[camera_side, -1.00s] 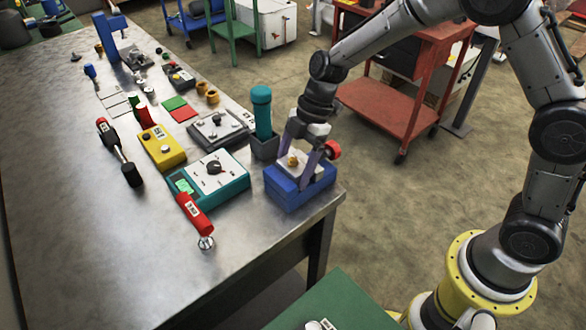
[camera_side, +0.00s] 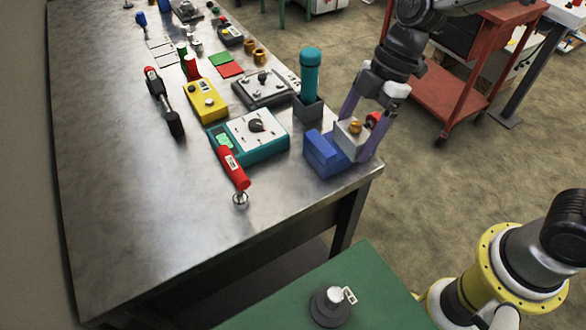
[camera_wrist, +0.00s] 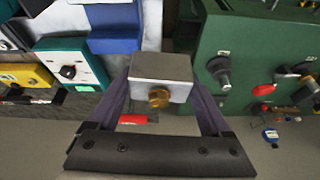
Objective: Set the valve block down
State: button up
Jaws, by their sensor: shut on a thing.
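The valve block is a small grey metal block (camera_side: 347,140) with a brass fitting on it. My gripper (camera_side: 362,135) is shut on it, one purple finger on each side. In the side view it is at the blue cradle (camera_side: 322,158) by the bench's near right corner, raised and toward the cradle's right side. I cannot tell whether they touch. A red part (camera_side: 373,119) shows beside the block. In the wrist view the block (camera_wrist: 160,66) is between the fingers, brass fitting (camera_wrist: 159,97) toward the camera, and the blue cradle (camera_wrist: 115,30) is beyond it, to the left.
A teal-topped tool (camera_side: 309,80) stands in a dark holder close behind the cradle. A teal control box (camera_side: 255,140), a red-handled tool (camera_side: 232,168) and a yellow box (camera_side: 205,100) lie to the left. A green table (camera_side: 370,280) with a dark round fixture (camera_side: 329,306) is in front.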

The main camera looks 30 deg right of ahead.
jog(key=s+a, duration=0.1)
jog(key=s, duration=0.3)
send_over(282, 183)
jog(key=d, duration=0.2)
jog(key=shift+n, duration=0.4)
jog(key=f, duration=0.8)
jog(key=shift+s+f, duration=0.1)
jog(key=shift+s, duration=0.1)
jog(key=shift+w+a+f, duration=0.2)
jog(key=shift+w+f, duration=0.05)
jog(key=shift+f, duration=1.75)
jog(key=shift+f, duration=0.15)
jog(key=o, duration=1.6)
